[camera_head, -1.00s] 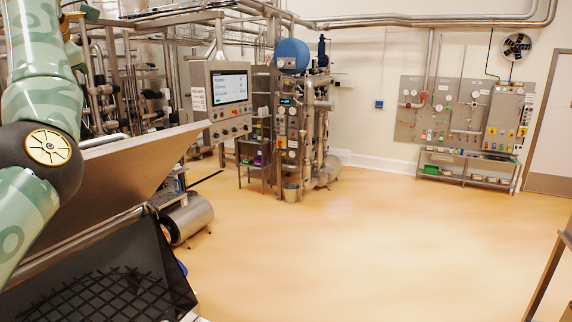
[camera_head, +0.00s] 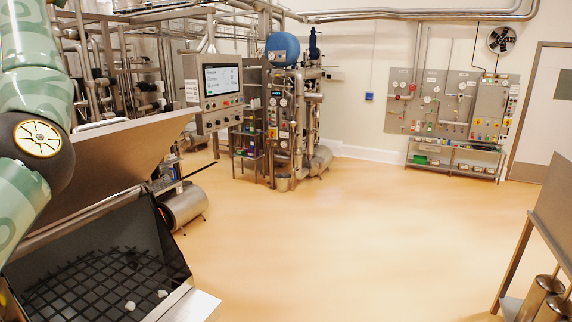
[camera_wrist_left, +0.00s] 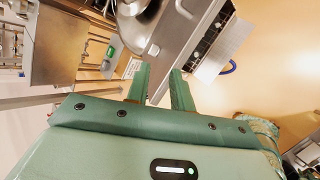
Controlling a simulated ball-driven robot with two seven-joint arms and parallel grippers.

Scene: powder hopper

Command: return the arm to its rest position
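My left arm (camera_head: 35,90) comes in at the left edge of the head view, beside the raised lid of the hopper; its gripper is outside that view. In the left wrist view my left gripper (camera_wrist_left: 159,76) has its two green fingers apart, with nothing visible between them. The hopper (camera_head: 85,235) stands at the lower left with its lid tilted up. A black grate (camera_head: 90,285) shows inside, with two small white lumps (camera_head: 130,305) on it. My right gripper is not in view.
A control panel with a screen (camera_head: 222,85) stands behind the hopper. A steel cylinder (camera_head: 186,206) lies beside it. A steel stand (camera_head: 545,240) is at the right edge. The orange floor (camera_head: 350,235) between is clear.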

